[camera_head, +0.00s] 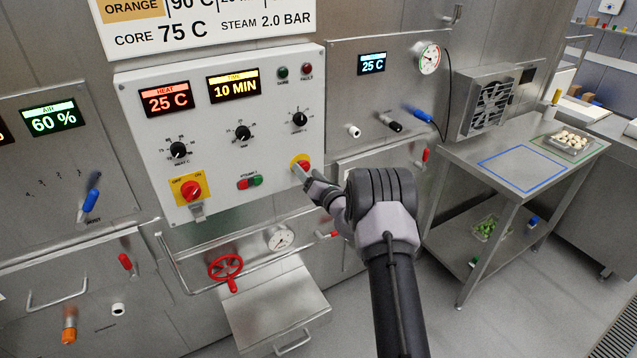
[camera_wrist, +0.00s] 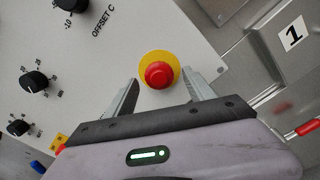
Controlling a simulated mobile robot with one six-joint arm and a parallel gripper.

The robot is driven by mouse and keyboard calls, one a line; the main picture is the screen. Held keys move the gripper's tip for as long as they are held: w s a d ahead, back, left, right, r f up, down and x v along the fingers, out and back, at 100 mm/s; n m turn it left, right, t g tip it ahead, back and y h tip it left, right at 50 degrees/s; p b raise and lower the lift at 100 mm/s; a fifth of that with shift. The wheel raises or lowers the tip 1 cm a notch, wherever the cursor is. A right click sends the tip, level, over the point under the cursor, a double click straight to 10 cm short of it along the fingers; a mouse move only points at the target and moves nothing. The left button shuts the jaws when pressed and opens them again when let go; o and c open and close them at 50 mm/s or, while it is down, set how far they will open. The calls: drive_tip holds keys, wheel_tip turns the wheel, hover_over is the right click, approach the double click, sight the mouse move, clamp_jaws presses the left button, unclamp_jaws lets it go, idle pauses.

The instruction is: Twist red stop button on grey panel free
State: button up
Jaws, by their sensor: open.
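The red stop button (camera_wrist: 159,75) sits on a round yellow plate (camera_wrist: 174,59) at the lower right corner of the light grey panel (camera_head: 222,136). In the head view only part of its yellow plate (camera_head: 299,160) shows clearly, because my gripper partly hides the button. My gripper (camera_head: 302,172) is at the panel's lower right corner, close in front of the button. In the wrist view my gripper (camera_wrist: 160,88) is open, with one finger on each side of the button. The button lies between and slightly beyond the fingertips. I see no finger touching it.
A red-and-yellow rotary switch (camera_head: 190,190) and a green-red rocker (camera_head: 250,183) are on the same panel. Below are a red handwheel (camera_head: 225,267) and a steel rail. A steel table (camera_head: 510,140) stands at right. Open floor lies beneath my arm.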

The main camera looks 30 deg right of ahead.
drive_tip(key=s+p, duration=0.2)
drive_tip(key=s, duration=1.4)
drive_tip(key=shift+d, duration=0.3)
drive_tip(key=shift+r, duration=0.15)
